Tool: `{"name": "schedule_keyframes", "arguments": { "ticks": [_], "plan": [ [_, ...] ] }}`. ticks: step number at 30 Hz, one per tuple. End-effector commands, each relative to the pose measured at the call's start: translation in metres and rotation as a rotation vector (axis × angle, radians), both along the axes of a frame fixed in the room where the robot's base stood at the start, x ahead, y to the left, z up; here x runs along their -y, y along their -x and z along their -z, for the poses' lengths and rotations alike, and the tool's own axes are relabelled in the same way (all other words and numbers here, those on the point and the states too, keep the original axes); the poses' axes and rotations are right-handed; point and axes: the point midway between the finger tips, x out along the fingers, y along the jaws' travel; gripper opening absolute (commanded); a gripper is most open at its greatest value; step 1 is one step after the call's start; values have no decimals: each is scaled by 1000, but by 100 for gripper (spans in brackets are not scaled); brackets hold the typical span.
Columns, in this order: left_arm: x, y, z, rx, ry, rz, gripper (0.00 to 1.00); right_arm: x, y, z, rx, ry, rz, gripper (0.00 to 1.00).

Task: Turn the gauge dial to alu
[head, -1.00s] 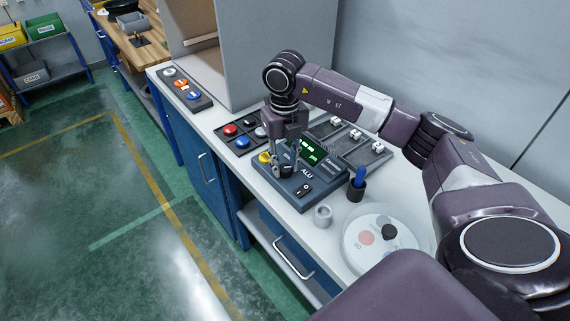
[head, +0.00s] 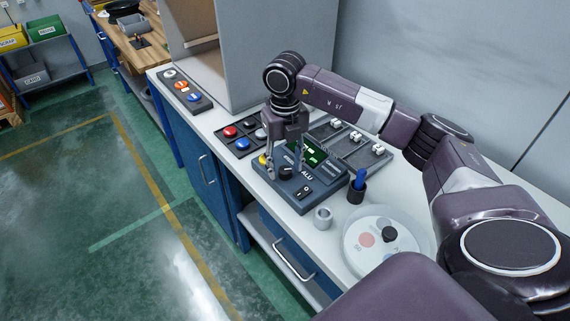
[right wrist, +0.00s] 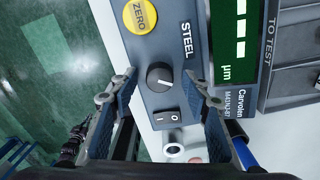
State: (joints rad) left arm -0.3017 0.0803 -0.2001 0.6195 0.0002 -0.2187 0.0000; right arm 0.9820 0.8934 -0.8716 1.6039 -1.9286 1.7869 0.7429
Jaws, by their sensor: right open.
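The gauge (head: 318,180) is a dark blue-grey box on the bench, with a lit green display. Its dial (right wrist: 160,77) is a round black knob with a white mark; it also shows in the head view (head: 286,172). In the right wrist view the mark points right and slightly down. The STEEL label (right wrist: 187,40) is up and right of the dial. The ALU label (head: 307,174) shows in the head view; a finger covers that area in the wrist view. My right gripper (right wrist: 160,98) is open, its fingers on either side of the dial with gaps. My left gripper is out of view.
A yellow ZERO button (right wrist: 140,15) and a black rocker switch (right wrist: 167,119) flank the dial. Nearby stand a grey ring (head: 323,217), a black pen cup (head: 356,191) and a round clear-rimmed dish (head: 360,262). Trays with parts lie behind the gauge.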

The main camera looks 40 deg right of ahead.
Motion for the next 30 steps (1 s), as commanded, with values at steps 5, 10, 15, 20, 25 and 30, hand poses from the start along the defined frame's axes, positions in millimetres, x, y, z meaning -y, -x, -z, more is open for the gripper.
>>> {"name": "schedule_keyframes", "arguments": {
  "ticks": [5, 10, 15, 20, 25, 30],
  "plan": [
    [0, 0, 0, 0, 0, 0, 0, 0, -1, -19, 5, 0, 0, 44],
    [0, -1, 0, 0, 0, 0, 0, 0, -2, -56, 7, -1, 0, 44],
    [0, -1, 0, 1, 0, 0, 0, 0, -1, -91, 5, -1, 0, 44],
    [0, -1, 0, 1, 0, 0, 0, 0, -1, -112, 4, 0, 1, 44],
    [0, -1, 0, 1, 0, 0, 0, 0, 0, -120, 3, 1, 1, 44],
    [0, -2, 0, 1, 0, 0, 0, 0, 0, -120, 2, 0, 1, 44]
  ]
}}
